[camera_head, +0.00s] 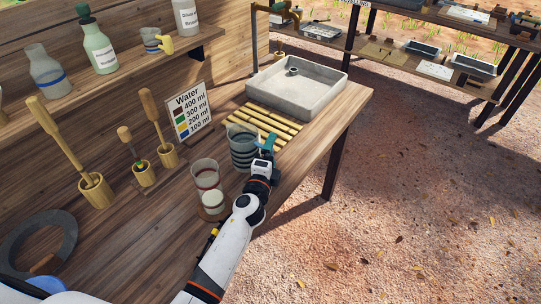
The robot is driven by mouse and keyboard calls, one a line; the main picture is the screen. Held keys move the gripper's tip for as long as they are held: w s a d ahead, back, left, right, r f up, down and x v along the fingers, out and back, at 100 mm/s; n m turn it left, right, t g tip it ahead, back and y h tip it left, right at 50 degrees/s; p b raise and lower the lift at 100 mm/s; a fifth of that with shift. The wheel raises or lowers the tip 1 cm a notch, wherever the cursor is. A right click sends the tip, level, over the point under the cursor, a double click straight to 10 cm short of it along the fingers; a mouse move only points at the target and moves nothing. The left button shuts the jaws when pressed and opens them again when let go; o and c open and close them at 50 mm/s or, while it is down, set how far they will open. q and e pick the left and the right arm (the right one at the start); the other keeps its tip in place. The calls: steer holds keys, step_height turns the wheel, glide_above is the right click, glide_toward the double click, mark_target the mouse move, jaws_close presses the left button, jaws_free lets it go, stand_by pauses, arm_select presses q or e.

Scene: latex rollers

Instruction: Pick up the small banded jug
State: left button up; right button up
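A clear jug with several dark bands (242,153) and a teal handle (271,143) stands on the wooden bench beside the slatted rack. A smaller cup with a blue band and a yellow handle (150,41) stands on the upper shelf. I cannot tell from the picture alone which is the small banded jug. My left gripper (265,155) is at the handle side of the dark-banded jug, very close to its handle. Its fingers are small and partly hidden, so I cannot tell if they grip it. My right gripper is out of view.
A red-banded glass (206,174) and a small white-filled jar (213,201) stand left of my arm. The slatted rack (285,127), grey basin (331,92), water sign (190,111) and wooden pestles in holders (97,190) surround the jug. The bench's right edge is close.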

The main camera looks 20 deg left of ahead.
arm_select(q)
steer(key=shift+r+p, duration=2.05)
steer(key=shift+r, duration=1.6)
steer(key=s+d+r+n+p, duration=0.1)
steer(key=s+r+p, duration=0.3)
steer(key=s, duration=0.5)
steer(key=s+d+r+n+p, duration=0.1)
steer(key=s+d+r+p, duration=0.1)
steer(key=s+r+p, duration=0.3)
steer(key=s+r, duration=0.2)
steer(key=s, duration=0.2)
steer(key=shift+r+g, duration=0.15)
steer(key=shift+g, duration=0.25)
steer(key=shift+s+d, duration=0.1)
